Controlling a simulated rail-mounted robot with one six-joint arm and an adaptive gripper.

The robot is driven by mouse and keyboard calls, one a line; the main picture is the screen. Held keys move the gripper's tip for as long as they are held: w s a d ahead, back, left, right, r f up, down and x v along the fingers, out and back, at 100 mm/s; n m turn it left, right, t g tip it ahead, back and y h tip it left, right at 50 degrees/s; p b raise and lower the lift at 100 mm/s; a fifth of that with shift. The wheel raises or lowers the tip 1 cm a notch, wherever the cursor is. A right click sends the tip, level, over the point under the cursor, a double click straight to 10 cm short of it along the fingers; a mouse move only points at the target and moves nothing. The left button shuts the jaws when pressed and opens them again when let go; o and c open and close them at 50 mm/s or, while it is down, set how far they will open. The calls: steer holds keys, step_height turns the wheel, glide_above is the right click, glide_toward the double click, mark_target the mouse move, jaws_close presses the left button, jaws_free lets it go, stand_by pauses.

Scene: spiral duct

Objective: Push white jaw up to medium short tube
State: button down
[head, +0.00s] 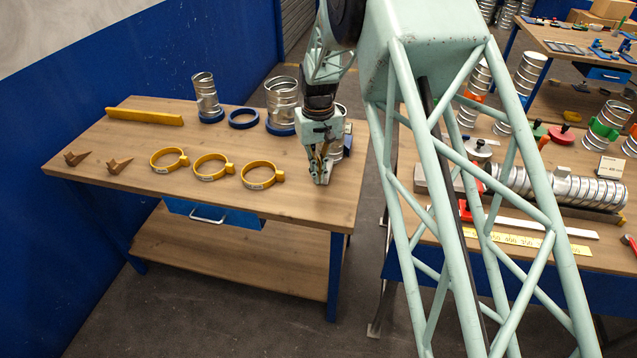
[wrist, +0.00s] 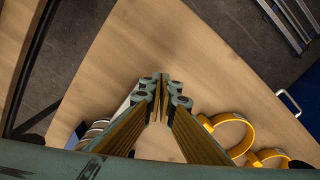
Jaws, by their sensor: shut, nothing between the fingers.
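My gripper (head: 322,181) is shut and empty, pointing down low over the right end of the left table; its fingertips also show in the wrist view (wrist: 162,82). A pale, whitish piece (wrist: 128,103) shows just left of the fingers in the wrist view, partly hidden by them. I cannot tell if it is the white jaw or if the fingers touch it. A short spiral metal tube (wrist: 93,132) with a blue ring lies left of the fingers there, partly hidden. In the head view, my arm hides much of the tube with a blue ring (head: 347,143) behind my gripper.
Three yellow clamp rings (head: 212,167) lie left of my gripper. Two metal tubes (head: 206,94) (head: 282,101) stand behind, with a loose blue ring (head: 243,119) between them. The right table holds a long spiral duct (head: 570,189). The left table's front is clear.

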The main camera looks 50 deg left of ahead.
steer(key=shift+r, duration=0.15)
step_height(320, 180, up, 9)
steer(key=p, duration=0.3)
stand_by(1.0)
stand_by(0.3)
